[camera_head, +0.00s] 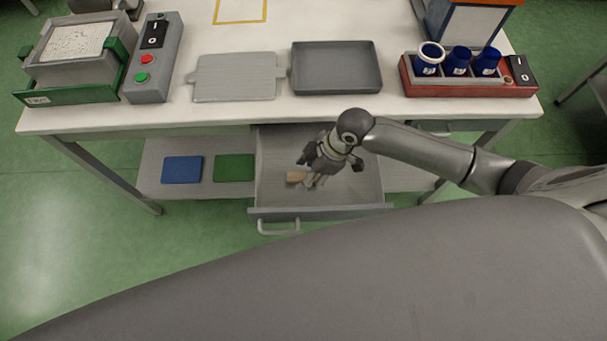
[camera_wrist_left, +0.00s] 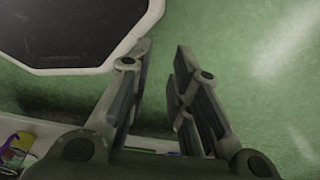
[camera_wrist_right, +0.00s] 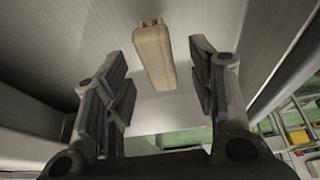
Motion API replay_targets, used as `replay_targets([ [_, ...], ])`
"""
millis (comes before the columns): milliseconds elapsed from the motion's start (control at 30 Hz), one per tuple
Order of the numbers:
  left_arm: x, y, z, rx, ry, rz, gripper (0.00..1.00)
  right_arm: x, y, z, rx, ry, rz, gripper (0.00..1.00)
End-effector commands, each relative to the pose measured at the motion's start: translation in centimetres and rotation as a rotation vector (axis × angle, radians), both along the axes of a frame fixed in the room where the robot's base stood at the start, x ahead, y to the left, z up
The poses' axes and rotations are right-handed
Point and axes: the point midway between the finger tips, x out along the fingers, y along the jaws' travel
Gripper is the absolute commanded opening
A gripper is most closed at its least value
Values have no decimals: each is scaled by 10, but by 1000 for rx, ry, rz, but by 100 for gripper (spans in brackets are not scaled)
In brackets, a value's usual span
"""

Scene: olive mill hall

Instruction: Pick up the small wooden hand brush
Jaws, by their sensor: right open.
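The small wooden hand brush (camera_head: 297,177) lies in the open drawer (camera_head: 368,190), partly hidden by my right gripper (camera_head: 322,172) in the head view. In the right wrist view the brush (camera_wrist_right: 154,58) shows as a light wooden block with its near end toward me. It lies between the lines of the open fingers of my right gripper (camera_wrist_right: 157,62), with a gap on each side. My left gripper (camera_wrist_left: 162,55) shows only in its own wrist view. Its fingers are apart with nothing between them, over green floor.
The drawer's front and handle (camera_head: 278,229) stick out below the worktable (camera_head: 285,118). Blue (camera_head: 182,170) and green (camera_head: 234,168) flat pieces lie on the lower shelf. A dark tray (camera_head: 336,68), a grey board (camera_head: 235,77) and a red rack with blue cups (camera_head: 470,91) are on top.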

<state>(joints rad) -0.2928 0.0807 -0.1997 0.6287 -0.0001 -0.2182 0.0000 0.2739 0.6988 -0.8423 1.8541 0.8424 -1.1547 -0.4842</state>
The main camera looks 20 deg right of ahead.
Motion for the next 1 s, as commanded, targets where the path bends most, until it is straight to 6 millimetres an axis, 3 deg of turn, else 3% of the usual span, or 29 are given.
replay_targets([
  [133, 6, -1, 3, -1, -9, -1, 19, 2, 6, -14, 1, 0, -2, 52],
  [433, -15, 1, 1, 2, 23, -1, 19, 3, 7, -18, -1, -2, -1, 52],
  [800, -16, 1, 1, 3, 25, -1, 19, 3, 7, -18, -1, -2, -1, 4],
  [1000, -10, 0, 1, 1, 16, -1, 19, 3, 7, -18, 0, -2, -1, 2],
])
